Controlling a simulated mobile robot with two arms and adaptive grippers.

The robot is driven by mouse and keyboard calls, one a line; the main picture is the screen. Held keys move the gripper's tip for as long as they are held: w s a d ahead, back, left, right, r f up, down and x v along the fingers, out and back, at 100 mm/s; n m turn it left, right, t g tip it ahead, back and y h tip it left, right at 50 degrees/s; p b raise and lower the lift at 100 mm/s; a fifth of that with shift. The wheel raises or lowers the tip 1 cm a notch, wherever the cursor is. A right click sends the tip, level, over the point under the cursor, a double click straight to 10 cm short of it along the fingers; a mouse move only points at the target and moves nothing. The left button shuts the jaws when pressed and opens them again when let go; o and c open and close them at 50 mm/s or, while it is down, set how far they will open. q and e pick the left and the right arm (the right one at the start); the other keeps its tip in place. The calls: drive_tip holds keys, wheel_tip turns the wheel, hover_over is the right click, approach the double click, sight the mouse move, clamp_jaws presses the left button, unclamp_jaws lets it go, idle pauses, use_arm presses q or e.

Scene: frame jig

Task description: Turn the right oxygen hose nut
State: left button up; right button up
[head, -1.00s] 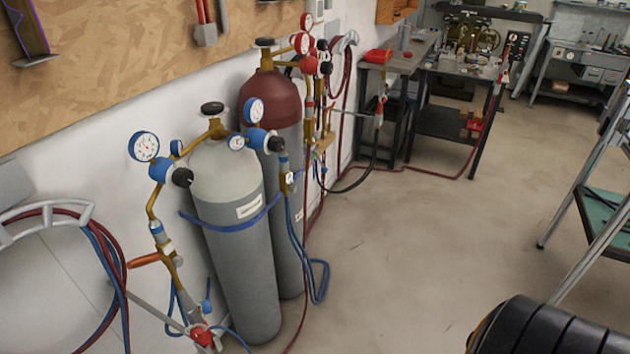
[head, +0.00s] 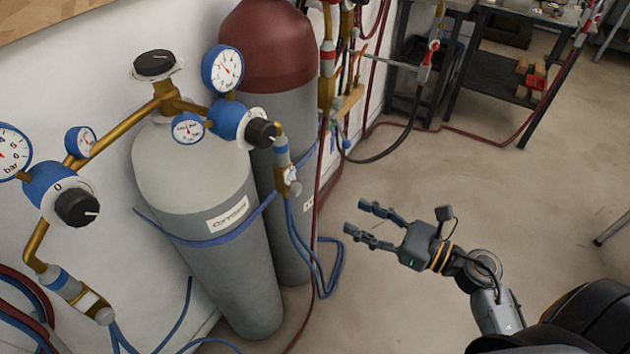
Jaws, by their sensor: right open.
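The grey oxygen cylinder (head: 225,275) stands against the wall in the head view. On its right side is a blue regulator (head: 228,117) with a black knob and two gauges. Below that knob, a blue and brass hose fitting (head: 285,170) hangs down, with blue hoses (head: 330,262) running from its lower end. I cannot make out the nut clearly at this size. My right gripper (head: 367,222) is open and empty, to the right of and lower in the picture than the fitting, apart from it. My left gripper is not in view.
A second regulator (head: 60,190) with a black knob is at the left. A red-topped cylinder (head: 270,48) stands behind, with red hoses beside it. Dark tables (head: 490,85) are at the back right. The floor (head: 470,185) right of the cylinders is clear.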

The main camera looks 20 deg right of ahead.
sight(299, 190)
drive_tip(key=p+x, duration=0.1)
drive_tip(key=x, duration=0.5)
drive_tip(key=p+x, duration=0.2)
drive_tip(key=x, duration=0.4)
drive_tip(key=shift+s+a+r, duration=0.1)
drive_tip(key=shift+a+r, duration=0.1)
drive_tip(key=shift+w+a+f, duration=0.1)
drive_tip(key=shift+w+a, duration=0.15)
drive_tip(key=shift+w, duration=0.15)
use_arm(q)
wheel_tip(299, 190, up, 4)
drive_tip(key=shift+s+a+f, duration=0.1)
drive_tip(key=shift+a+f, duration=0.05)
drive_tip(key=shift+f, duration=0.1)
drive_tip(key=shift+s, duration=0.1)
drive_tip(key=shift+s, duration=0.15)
use_arm(e)
clamp_jaws()
